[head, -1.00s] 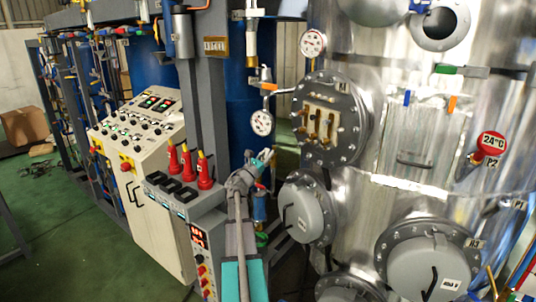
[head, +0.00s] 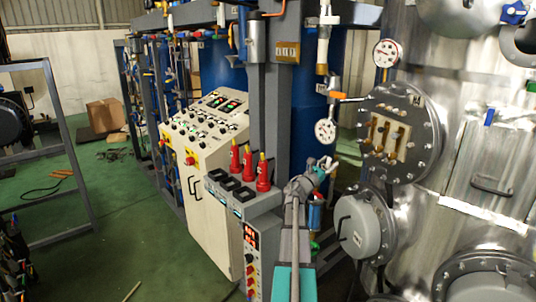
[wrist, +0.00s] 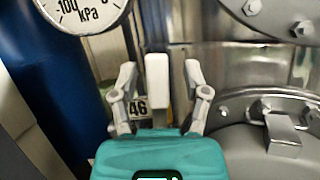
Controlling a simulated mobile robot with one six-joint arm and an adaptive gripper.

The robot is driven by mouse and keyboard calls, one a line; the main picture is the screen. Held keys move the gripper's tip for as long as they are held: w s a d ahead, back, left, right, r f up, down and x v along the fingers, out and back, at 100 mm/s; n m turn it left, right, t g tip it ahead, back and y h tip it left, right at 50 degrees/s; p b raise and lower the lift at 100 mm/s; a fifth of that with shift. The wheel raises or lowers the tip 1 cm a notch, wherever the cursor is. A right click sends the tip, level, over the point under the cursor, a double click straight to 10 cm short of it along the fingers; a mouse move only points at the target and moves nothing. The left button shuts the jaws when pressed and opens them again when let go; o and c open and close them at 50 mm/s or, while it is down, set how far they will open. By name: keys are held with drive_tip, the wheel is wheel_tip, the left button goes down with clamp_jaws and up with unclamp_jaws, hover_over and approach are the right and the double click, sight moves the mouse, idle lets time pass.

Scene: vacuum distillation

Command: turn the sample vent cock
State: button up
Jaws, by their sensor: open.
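My gripper (head: 326,166) is raised in front of the narrow gap between the grey frame and the steel vessel. The wrist view shows the gripper (wrist: 158,74) open, its two pale fingers apart. A plain white upright bar (wrist: 157,78) shows between the fingers; I cannot tell whether it is a cock handle, or whether the fingers touch it. A tag reading 46 (wrist: 138,107) is partly hidden behind the left finger. An orange-handled cock (head: 345,97) sits on the pipe above the lower gauge; I cannot tell if it is the sample vent cock.
A kPa gauge (wrist: 82,8) is close at upper left in the wrist view. The steel vessel's round flanged port (head: 400,132) and lower grey cover (head: 362,222) stand right of my arm. Red-topped posts (head: 263,172) and the control cabinet (head: 208,135) stand left.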

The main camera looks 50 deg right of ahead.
drive_tip(key=shift+w, duration=0.1)
drive_tip(key=shift+w+a+f+m, duration=0.3)
drive_tip(key=shift+a, duration=0.05)
drive_tip(key=w+a+f+m+t+y, duration=0.2)
drive_tip(key=w+a+f+m+y, duration=0.3)
drive_tip(key=a, duration=0.7)
drive_tip(key=w+a+f+m+t+y, duration=0.1)
drive_tip(key=w+a+f+m+y, duration=0.15)
drive_tip(key=w+a+f, duration=0.75)
drive_tip(key=w+a+f+m+t+y, duration=0.2)
drive_tip(key=w+a+f+m+y, duration=0.15)
drive_tip(key=a, duration=1.15)
drive_tip(key=s+a+f+y, duration=0.1)
drive_tip(key=a+f+y, duration=0.1)
drive_tip(key=a, duration=1)
drive_tip(key=s+a+f+m+y, duration=0.1)
drive_tip(key=a+y, duration=0.4)
drive_tip(key=a, duration=0.8)
drive_tip(key=s+a+f+m+y, duration=0.1)
drive_tip(key=a+f+y, duration=0.2)
drive_tip(key=a, duration=0.9)
drive_tip(key=shift+s+a+f+t+y, duration=0.15)
drive_tip(key=shift+a+f+t+y, duration=0.15)
drive_tip(key=shift+a+t, duration=0.1)
